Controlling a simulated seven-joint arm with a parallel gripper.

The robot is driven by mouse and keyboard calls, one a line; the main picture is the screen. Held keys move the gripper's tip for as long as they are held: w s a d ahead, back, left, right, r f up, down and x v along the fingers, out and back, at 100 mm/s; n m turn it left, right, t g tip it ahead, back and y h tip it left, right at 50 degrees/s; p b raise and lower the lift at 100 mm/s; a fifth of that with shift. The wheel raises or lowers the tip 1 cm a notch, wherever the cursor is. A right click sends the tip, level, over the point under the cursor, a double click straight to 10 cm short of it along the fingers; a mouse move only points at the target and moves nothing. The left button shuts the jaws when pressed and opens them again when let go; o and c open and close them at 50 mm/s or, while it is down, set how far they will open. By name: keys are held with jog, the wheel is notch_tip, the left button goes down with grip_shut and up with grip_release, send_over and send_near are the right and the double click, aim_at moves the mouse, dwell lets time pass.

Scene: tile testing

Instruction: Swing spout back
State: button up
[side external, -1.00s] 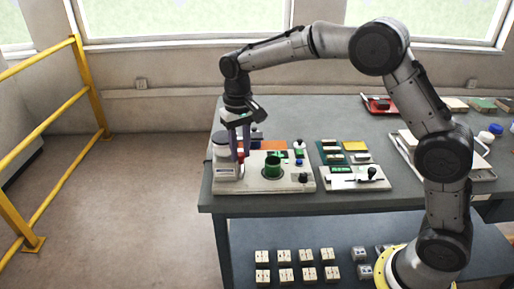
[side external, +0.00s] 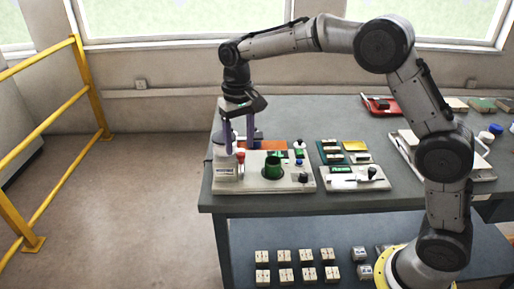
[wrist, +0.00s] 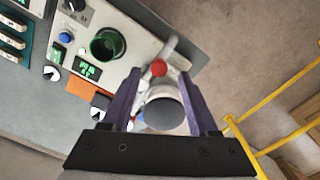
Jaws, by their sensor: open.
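A white dosing machine (side external: 280,184) stands at the table's left front corner. At its left end is a white column (side external: 221,160), seen from above in the wrist view as a pale cylinder with a grey top (wrist: 164,115). A red knob (side external: 240,156) sits beside it and also shows in the wrist view (wrist: 158,68). A pale bar (wrist: 169,48), probably the spout, runs past the knob. A green cup (side external: 273,167) stands on the machine, right of the column. My gripper (side external: 239,147) is open above the column, its purple fingers on either side of the cylinder in the wrist view; contact cannot be told.
A tray with a small lever fixture (side external: 345,183) stands right of the machine. A green rack (side external: 330,157) and an orange pad (side external: 274,145) lie behind. A yellow rail (side external: 90,90) stands left of the table, with bare floor between.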

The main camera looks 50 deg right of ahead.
aim_at(240, 154)
jog(key=shift+r, duration=1.75)
jog(key=s+d+r+t, duration=0.3)
jog(key=s+d+r, duration=0.1)
jog(key=s+r, duration=0.95)
jog(key=s+f+n+t, duration=0.1)
jog(key=s+f, duration=0.5)
jog(key=s, duration=0.3)
jog(key=s+d+f+n+t, duration=0.1)
jog(key=s+f+n, duration=0.1)
jog(key=s+f, duration=0.3)
jog(key=s, duration=0.3)
jog(key=shift+s+d+f+t, duration=0.3)
jog(key=shift+s+f, duration=0.1)
